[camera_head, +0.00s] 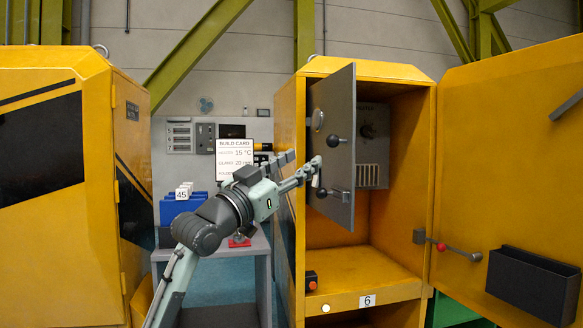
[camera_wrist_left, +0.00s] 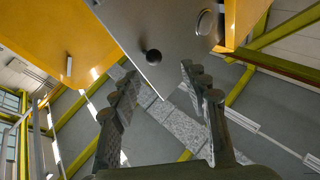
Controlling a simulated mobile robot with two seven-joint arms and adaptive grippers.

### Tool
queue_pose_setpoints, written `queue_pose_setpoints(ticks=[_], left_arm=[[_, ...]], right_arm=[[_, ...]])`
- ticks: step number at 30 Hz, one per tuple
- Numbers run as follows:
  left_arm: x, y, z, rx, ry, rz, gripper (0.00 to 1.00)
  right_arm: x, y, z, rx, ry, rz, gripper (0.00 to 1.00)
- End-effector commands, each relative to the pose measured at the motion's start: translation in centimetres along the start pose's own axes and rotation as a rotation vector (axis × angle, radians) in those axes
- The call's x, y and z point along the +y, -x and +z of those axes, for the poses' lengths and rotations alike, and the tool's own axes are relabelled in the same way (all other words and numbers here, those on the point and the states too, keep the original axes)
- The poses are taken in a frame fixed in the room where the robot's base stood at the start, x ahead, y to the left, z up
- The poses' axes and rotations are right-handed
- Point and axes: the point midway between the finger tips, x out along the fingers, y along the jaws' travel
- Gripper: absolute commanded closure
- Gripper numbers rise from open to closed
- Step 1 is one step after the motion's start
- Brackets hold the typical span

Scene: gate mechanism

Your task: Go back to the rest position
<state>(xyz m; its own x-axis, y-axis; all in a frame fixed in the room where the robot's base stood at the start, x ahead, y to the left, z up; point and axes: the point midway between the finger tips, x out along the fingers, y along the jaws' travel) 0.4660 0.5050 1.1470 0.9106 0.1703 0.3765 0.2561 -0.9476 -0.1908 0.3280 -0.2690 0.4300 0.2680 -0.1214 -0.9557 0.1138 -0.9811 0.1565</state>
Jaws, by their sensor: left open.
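My right gripper is not in view.
The open yellow cabinet (camera_head: 365,262) has a large outer door (camera_head: 500,150) swung right, carrying a red-knobbed lever (camera_head: 441,247) and a black bin (camera_head: 530,285). Another yellow cabinet (camera_head: 60,230) stands left. Between them are a build card (camera_head: 235,158), blue bins (camera_head: 178,207) and a grey bench.

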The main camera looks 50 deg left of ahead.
Motion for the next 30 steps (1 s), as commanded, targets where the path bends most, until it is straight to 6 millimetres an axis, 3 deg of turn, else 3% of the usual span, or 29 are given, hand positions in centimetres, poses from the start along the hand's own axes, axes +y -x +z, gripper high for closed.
queue_pose_setpoints(ticks=[6, 25, 28, 30], left_arm=[[0.0, 2.0, 0.0, -0.001, 0.0, 0.0, 0.54], [0.0, 2.0, 0.1, -0.002, 0.0, 0.0, 0.54], [0.3, 1.8, 1.8, -0.039, 0.007, 0.003, 0.54], [0.8, 1.6, 4.6, -0.101, 0.015, 0.006, 0.54]], right_arm=[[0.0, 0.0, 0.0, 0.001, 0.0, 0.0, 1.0], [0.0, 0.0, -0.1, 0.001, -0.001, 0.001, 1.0], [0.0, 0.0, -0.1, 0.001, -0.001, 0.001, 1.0], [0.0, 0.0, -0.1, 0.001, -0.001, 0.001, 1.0]])
